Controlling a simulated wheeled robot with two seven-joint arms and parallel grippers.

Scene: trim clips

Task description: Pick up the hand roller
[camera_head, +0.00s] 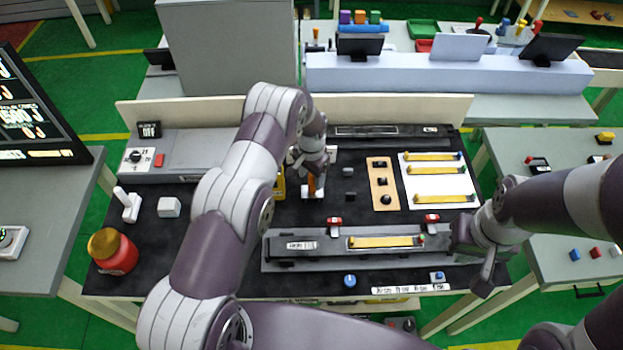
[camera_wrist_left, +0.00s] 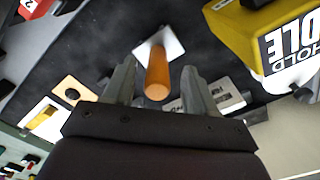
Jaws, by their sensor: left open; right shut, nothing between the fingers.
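The hand roller shows as an orange cylindrical handle (camera_wrist_left: 158,76) with a white flat part (camera_wrist_left: 160,45) at its far end in the left wrist view. In the head view only a bit of its orange handle (camera_head: 311,186) shows below my left gripper (camera_head: 313,175); my arm hides much of the area. My left gripper is open, with its fingers (camera_wrist_left: 158,88) on either side of the handle; I cannot tell whether they touch it. My right gripper (camera_head: 487,275) is shut and empty at the right end of the grey fixture.
A yellow lettered object (camera_wrist_left: 285,45) stands close to the left gripper. A grey fixture (camera_head: 290,265) holding a yellow strip lies in front. A tan panel (camera_head: 383,170) and a white sheet (camera_head: 420,200) with several strips lie right. A red jar (camera_head: 115,258) stands front left.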

